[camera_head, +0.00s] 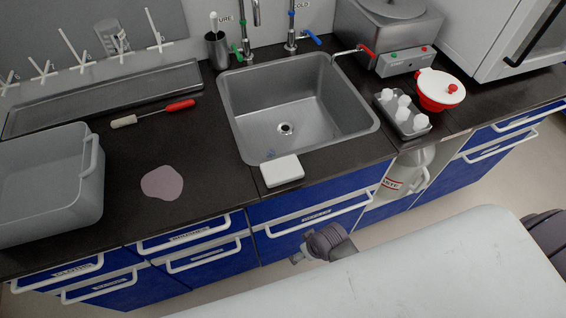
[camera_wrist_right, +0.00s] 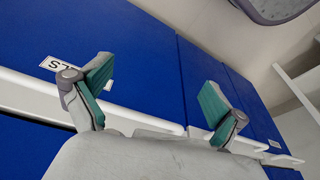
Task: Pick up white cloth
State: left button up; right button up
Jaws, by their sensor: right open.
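The white cloth (camera_head: 282,170) is a small folded white block lying flat at the front rim of the sink, on the counter's front edge. My right gripper (camera_wrist_right: 157,90) is open and empty in the right wrist view. Its two green-padded fingers are apart in front of the blue cabinet fronts, with white drawer handles behind them. In the head view a grey jointed part of my arm (camera_head: 327,243) shows below the counter, under the cloth. The cloth cannot be made out in the right wrist view. My left gripper is not in view.
A red-handled tool (camera_head: 180,105) lies behind the spill. A rack of white-capped bottles (camera_head: 388,100) and a red pot (camera_head: 440,98) stand to the right.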

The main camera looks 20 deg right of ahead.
jog(key=w+a+r+n+y+p, duration=0.1)
jog(key=w+a+r+n, duration=0.2)
jog(key=r, duration=0.8)
jog(key=w+a+r+n+y+p, duration=0.15)
jog(key=a+r, duration=0.25)
jog(key=r, duration=0.6)
jog(key=w+a+r+n, duration=0.1)
jog(key=a+r+n, duration=0.25)
jog(key=r, duration=0.75)
jog(key=n+g+h, duration=0.3)
jog(key=n+h, duration=0.2)
jog(key=n, duration=0.2)
send_near(282, 168)
notch_tip(282, 168, down, 4)
jog(key=shift+s+d+r, duration=0.15)
jog(key=f, duration=0.2)
jog(key=f+p, duration=0.1)
jog(key=f, duration=0.1)
jog(key=shift+s+d+f, duration=0.1)
jog(key=shift+d, duration=0.15)
jog(key=shift+f, duration=0.55)
jog(key=c, duration=1.1)
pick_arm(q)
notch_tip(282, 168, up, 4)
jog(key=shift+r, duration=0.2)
pick_arm(e)
jog(key=shift+c, duration=0.2)
jog(key=shift+r, duration=0.15)
